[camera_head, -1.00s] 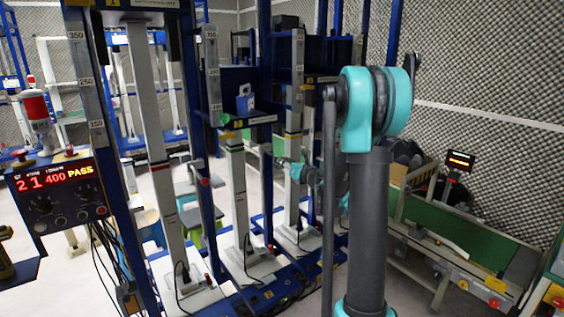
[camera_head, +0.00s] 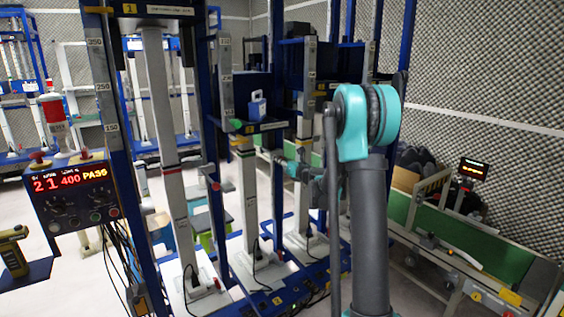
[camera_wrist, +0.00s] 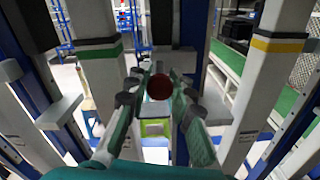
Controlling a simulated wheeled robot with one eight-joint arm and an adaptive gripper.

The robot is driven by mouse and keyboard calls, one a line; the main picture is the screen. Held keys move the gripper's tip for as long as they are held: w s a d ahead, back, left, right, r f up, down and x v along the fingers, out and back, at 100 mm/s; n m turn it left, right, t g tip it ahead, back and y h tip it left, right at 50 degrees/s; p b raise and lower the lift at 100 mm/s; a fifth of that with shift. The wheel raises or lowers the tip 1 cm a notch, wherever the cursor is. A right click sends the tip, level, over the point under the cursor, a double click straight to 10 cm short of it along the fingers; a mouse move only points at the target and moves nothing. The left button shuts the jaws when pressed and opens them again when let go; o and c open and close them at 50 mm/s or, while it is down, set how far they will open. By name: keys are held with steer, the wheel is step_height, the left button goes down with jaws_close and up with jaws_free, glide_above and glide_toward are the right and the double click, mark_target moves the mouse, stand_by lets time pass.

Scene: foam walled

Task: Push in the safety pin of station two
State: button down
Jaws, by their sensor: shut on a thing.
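In the wrist view, a dark red round knob (camera_wrist: 159,87), apparently the safety pin's head, sits between the green and grey fingers of my gripper (camera_wrist: 158,96). The fingers are closed in on it from both sides. A dark blue upright stands behind it; how far the pin is in cannot be seen. In the head view, my gripper (camera_head: 279,161) points left beside the stations, low behind my arm; the knob is too small to tell there. Station two seems to be the middle post (camera_head: 247,190), with a blue platform (camera_head: 262,127) bearing a light blue block (camera_head: 258,104).
Station one's white post (camera_head: 165,130) stands to the left. Another white post (camera_wrist: 268,70) with a yellow band is close on the right in the wrist view. A green conveyor (camera_head: 450,230) runs at the right.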

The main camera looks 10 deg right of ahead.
steer(key=c, duration=1.3)
jaws_free()
steer(key=shift+w, duration=0.1)
steer(key=v, duration=1.2)
steer(key=shift+a+f, duration=0.1)
